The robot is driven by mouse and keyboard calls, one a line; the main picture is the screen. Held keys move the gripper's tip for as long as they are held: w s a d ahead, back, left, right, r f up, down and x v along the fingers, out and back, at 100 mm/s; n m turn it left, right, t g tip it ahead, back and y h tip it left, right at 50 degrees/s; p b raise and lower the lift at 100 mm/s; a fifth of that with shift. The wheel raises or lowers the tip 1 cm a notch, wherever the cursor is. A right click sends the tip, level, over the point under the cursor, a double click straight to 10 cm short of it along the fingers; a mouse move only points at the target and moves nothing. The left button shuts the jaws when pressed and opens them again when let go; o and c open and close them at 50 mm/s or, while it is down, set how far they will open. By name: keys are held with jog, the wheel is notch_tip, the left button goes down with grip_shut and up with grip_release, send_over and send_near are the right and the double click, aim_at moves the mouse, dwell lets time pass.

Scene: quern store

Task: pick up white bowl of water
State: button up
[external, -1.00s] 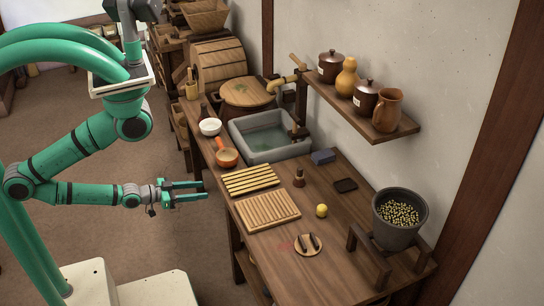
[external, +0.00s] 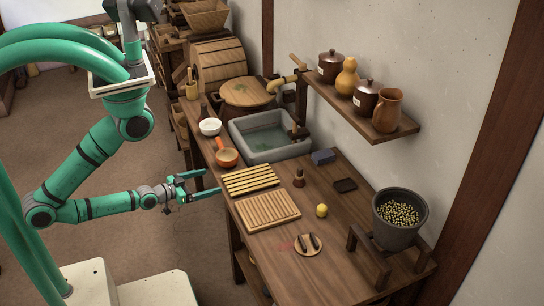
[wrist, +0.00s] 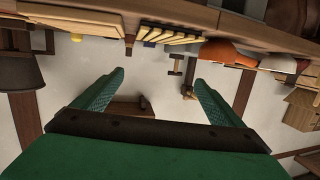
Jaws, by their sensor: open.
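The white bowl (external: 210,127) stands upright at the far left corner of the wooden worktable, beside the stone sink. Whether it holds water is hard to tell. In the wrist view the bowl (wrist: 278,63) shows at upper right, partly cut by the table edge. My gripper (external: 207,182) is open and empty, just off the table's left edge, nearer the camera than the bowl and apart from it. Its two green fingers (wrist: 160,80) show spread in the wrist view, with nothing between them.
A slatted rack (external: 251,180) and a ridged board (external: 267,211) lie nearer. The grey stone sink (external: 240,133) is right of the bowl; a round wooden lid (external: 247,92) is behind.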

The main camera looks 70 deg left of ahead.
jog(key=w+a+r+n+g+y, duration=0.1)
jog(key=w+a+n+y, duration=0.15)
jog(key=a, duration=0.75)
jog(key=w+a+n+g+y, duration=0.15)
jog(key=a+y, duration=0.25)
jog(key=a, duration=0.6)
jog(key=w+a+r+n+y, duration=0.1)
jog(key=w+a+n+y, duration=0.15)
jog(key=a, duration=0.75)
jog(key=m+g+h, duration=0.1)
jog(key=g+h, duration=0.1)
jog(key=h, duration=0.2)
send_near(216, 126)
jog(key=x, duration=0.5)
jog(key=shift+w+a+f, duration=0.15)
jog(key=shift+a+f, duration=0.05)
jog(key=shift+f, duration=0.1)
jog(key=c, duration=1)
jog(key=shift+r, duration=0.25)
